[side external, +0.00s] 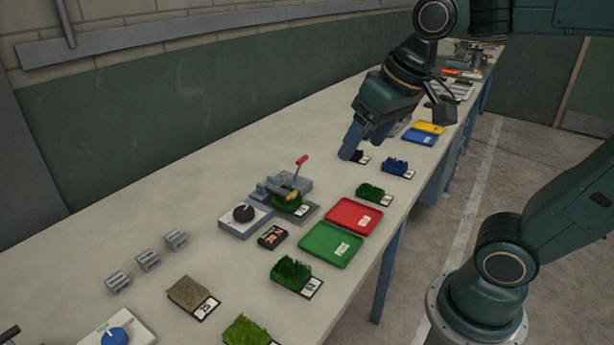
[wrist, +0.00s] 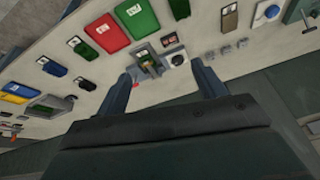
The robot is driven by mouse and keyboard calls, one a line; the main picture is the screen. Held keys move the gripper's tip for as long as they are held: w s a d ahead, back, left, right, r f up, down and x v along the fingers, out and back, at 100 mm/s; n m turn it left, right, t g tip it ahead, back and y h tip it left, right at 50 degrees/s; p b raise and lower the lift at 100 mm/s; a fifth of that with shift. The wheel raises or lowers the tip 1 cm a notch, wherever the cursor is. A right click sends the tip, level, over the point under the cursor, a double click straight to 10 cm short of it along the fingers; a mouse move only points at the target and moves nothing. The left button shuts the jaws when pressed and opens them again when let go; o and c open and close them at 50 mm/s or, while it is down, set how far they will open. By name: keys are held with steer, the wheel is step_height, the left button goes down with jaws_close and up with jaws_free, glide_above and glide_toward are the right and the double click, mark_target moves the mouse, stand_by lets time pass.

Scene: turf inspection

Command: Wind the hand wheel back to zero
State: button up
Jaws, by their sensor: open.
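No part is clearly recognisable as a hand wheel. A round black knob (side external: 244,213) sits on a pale square base beside a grey press-like device (side external: 290,185) with a red-tipped lever. A knob on a pale base also shows in the wrist view (wrist: 178,58), beside the same device (wrist: 148,62). A blue round knob (side external: 115,337) on a white base is at the near end of the bench. My gripper (side external: 360,143) is open and empty above the bench, farther along than the device. In the wrist view its fingers (wrist: 161,72) are spread wide. Any zero mark is too small to read.
A red tray (side external: 353,216) and a green tray (side external: 331,246) lie along the bench's front edge. Several turf samples, including one (side external: 292,274), lie around them. Three small grey blocks, one of them (side external: 148,260), stand in a row. The bench's back strip is clear.

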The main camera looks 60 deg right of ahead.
steer(key=w+m+g, duration=0.1)
steer(key=w+m, duration=0.1)
steer(key=w, duration=0.6)
steer(key=m+g, duration=0.4)
steer(key=m, duration=0.4)
glide_above(244, 211)
step_height(244, 211, down, 12)
steer(key=shift+f, duration=0.25)
steer(key=shift+f, duration=0.1)
step_height(244, 211, down, 14)
steer(key=shift+r, duration=0.25)
steer(key=c, duration=1)
